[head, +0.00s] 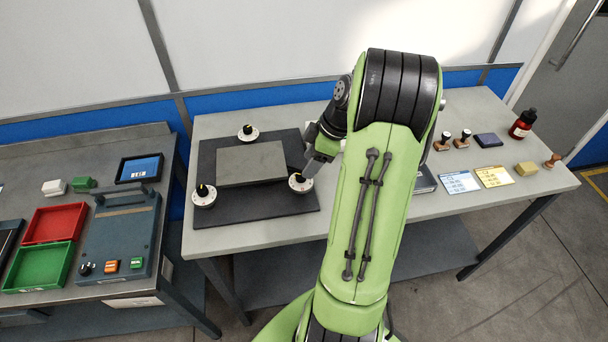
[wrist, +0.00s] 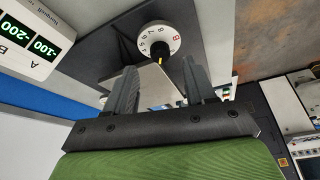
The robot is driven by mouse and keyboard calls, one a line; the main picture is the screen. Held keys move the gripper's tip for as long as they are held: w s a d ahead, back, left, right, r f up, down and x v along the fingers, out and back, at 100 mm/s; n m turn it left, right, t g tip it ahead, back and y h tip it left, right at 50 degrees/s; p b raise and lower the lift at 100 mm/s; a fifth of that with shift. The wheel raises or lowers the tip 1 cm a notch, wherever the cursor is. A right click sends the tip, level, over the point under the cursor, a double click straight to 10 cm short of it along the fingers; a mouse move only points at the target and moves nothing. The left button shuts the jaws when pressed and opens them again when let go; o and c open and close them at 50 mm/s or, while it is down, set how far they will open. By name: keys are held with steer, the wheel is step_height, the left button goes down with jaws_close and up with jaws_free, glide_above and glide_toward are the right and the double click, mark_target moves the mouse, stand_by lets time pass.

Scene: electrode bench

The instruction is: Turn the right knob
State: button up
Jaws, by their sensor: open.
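The right knob (head: 300,182) has a white round dial and a dark centre, at the right edge of a dark board (head: 263,202). A numbered white dial with a dark centre and yellow mark, apparently this knob (wrist: 158,40), is in the wrist view. My gripper (head: 309,170) is at the right knob, partly hidden by my arm. In the wrist view my gripper (wrist: 159,66) is open, its two fingers spread with the knob's centre between their lines. I cannot tell whether either finger touches it.
A grey block (head: 250,164) lies on the board between the left knob (head: 204,195) and the back knob (head: 247,132). A display with green digits (wrist: 35,38) shows in the wrist view. Stamps, cards and a red bottle (head: 523,123) stand at the right.

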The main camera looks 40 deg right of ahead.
mark_target(301, 178)
steer(key=x, duration=0.4)
steer(key=shift+w+a+f+b, duration=0.1)
steer(key=shift+w+f+b, duration=0.05)
steer(key=shift+f+b, duration=0.2)
jaws_close()
